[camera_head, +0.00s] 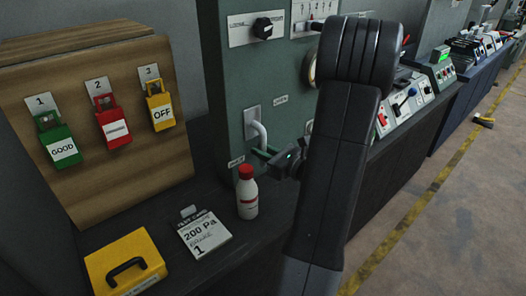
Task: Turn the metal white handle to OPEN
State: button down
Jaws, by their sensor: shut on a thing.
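The white metal handle (260,134) sticks out of a light plate (251,121) on the front of the grey-green cabinet (232,80). It bends downward from the plate. My gripper (264,153) is at the handle's lower end and shut on it. Its dark green fingers reach in from the right. A small label (281,100) is to the right of the handle and another label (236,161) is below left of it. Their lettering is too small to read surely. My black arm covers the middle of the view and hides part of the cabinet.
A white bottle with a red cap (247,194) stands just below the gripper. A clipboard card (204,232) and a yellow case (124,265) lie on the dark bench. A wooden board (98,120) with green, red and yellow padlocks stands left. More control panels (405,100) line the right.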

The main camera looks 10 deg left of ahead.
jog(key=shift+w+d+n+b, duration=0.35)
jog(key=shift+w+n+b, duration=0.1)
jog(key=shift+n+b, duration=0.45)
jog(key=shift+w+d+r+n+h+b, duration=0.1)
jog(key=shift+w+d+n+h+b, duration=0.15)
jog(key=shift+n+b, duration=0.3)
jog(key=shift+w+d+n+h+b, duration=0.2)
jog(key=shift+w+n+b, duration=0.15)
jog(key=shift+n+b, duration=0.2)
jog(key=w+r+n+b, duration=0.1)
jog(key=n+b, duration=0.1)
jog(key=w+d+r+n+h+b, duration=0.1)
jog(key=n+b, duration=0.2)
jog(key=w+d+r+n+b, duration=0.1)
jog(key=n+b, duration=0.2)
jog(key=shift+d+r+t+h, duration=0.25)
jog(key=shift+r+t+h, duration=0.05)
jog(key=shift+r+h, duration=0.1)
jog(key=r+n+b, duration=0.2)
jog(key=shift+w+d+h+b, duration=0.15)
jog(key=shift+w+h+b, duration=0.1)
jog(key=shift+b, duration=0.15)
jog(key=shift+r+n+t+b, duration=0.5)
jog(key=shift+r+n+b, duration=0.25)
jog(key=shift+n, duration=0.25)
jog(key=shift+w, duration=0.1)
jog(key=c, duration=1.3)
grip_release()
jog(key=shift+c, duration=0.2)
